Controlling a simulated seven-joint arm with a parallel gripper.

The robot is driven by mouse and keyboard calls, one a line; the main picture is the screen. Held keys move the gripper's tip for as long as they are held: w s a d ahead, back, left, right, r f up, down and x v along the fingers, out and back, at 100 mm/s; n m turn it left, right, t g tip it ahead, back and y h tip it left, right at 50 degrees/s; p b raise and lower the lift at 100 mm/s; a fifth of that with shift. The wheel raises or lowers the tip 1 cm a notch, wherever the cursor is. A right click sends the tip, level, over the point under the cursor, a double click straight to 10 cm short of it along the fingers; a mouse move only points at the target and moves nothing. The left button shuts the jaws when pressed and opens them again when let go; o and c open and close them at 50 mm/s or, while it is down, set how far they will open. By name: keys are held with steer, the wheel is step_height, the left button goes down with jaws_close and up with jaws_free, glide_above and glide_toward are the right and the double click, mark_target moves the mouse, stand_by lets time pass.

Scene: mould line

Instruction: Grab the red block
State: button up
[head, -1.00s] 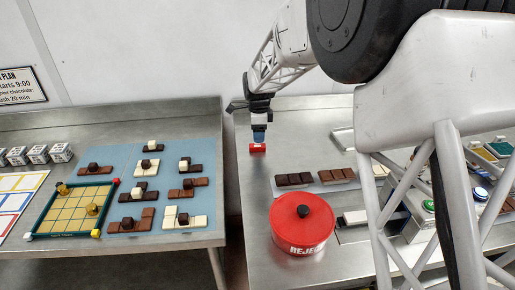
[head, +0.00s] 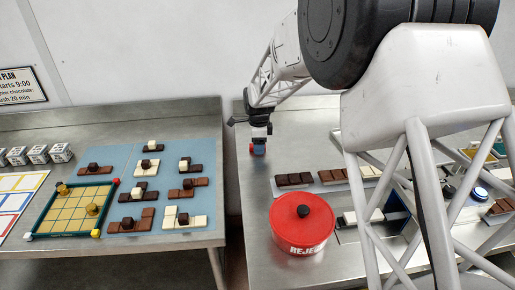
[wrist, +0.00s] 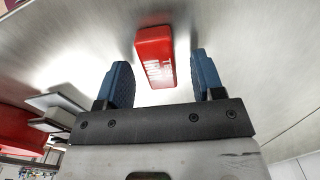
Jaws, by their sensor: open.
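The red block (wrist: 155,57) has white lettering and sits on the steel table. In the wrist view it lies just ahead of my gripper (wrist: 160,78), between the lines of the two blue fingers, with its near end level with the fingertips. The fingers are apart and there is a gap on each side of the block. In the head view my gripper (head: 259,148) is over the back left of the right-hand table. Only a small part of the red block (head: 252,149) shows there, mostly hidden behind the fingers.
A red lidded reject tin (head: 303,232) stands in front on the same steel table (head: 262,185). Dark and brown chocolate bars (head: 294,179) lie to the right of my gripper. A gap separates this table from the left one, which holds a blue mat (head: 120,165) with chocolate pieces.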

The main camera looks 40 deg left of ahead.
stand_by(0.3)
steer(key=c, duration=1)
steer(key=shift+r, duration=0.1)
step_height(320, 180, up, 10)
stand_by(0.7)
